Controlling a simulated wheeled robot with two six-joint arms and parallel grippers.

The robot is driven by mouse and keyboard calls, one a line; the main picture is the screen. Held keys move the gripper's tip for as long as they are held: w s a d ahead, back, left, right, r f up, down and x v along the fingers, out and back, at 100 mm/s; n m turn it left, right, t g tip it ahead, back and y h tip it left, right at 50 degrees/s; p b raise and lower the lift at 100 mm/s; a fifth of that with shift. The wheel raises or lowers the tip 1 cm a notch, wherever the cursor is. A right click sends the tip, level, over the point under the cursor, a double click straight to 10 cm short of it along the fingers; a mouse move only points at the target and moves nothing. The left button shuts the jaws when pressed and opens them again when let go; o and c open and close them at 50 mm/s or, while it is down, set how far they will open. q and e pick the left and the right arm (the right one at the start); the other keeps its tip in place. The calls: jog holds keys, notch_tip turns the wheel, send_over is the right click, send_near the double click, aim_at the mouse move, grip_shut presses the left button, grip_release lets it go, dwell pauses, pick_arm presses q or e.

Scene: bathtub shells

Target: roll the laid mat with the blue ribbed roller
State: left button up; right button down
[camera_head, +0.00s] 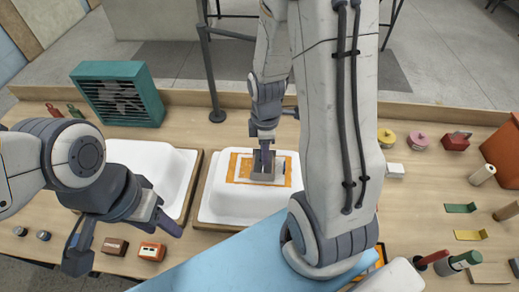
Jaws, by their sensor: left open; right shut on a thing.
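A white tub shell (213,209) stands in the middle of the bench. On its top lies a patch with an orange border and a pale, whitish middle, which looks like the laid mat (236,166). My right gripper (264,158) is over the mat, shut on a small grey tool (264,174) that appears to rest on it. The tool is small and partly covered by the gripper, so I cannot make out blue ribs. My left gripper (122,246) is open and empty at the front left, apart from the shells.
A second white shell (170,170) stands to the left. A teal fan box (118,94) is behind it. Two small boxes (152,251) lie near the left gripper. Pots (416,141), a green bottle (466,260) and other tools are at the right. My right arm hides the centre right.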

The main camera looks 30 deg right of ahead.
jog(key=shift+s+d+f, duration=0.15)
jog(key=shift+s+d, duration=0.8)
jog(key=shift+d, duration=0.15)
jog(key=shift+w+a, duration=0.25)
jog(key=shift+a, duration=0.1)
jog(key=shift+w+a+r+p, duration=0.15)
jog(key=shift+w+a+p, duration=0.3)
jog(key=shift+w+a, duration=0.55)
jog(key=shift+w+a+r+p, duration=0.15)
jog(key=shift+w+a+p, duration=0.4)
jog(key=shift+a, duration=0.6)
jog(key=shift+w+a, duration=0.7)
jog(key=shift+a, duration=0.3)
jog(key=shift+w+a, duration=0.7)
jog(key=shift+a, duration=0.25)
notch_tip(320, 180, up, 6)
jog(key=p, duration=0.5)
jog(key=shift+p, duration=0.4)
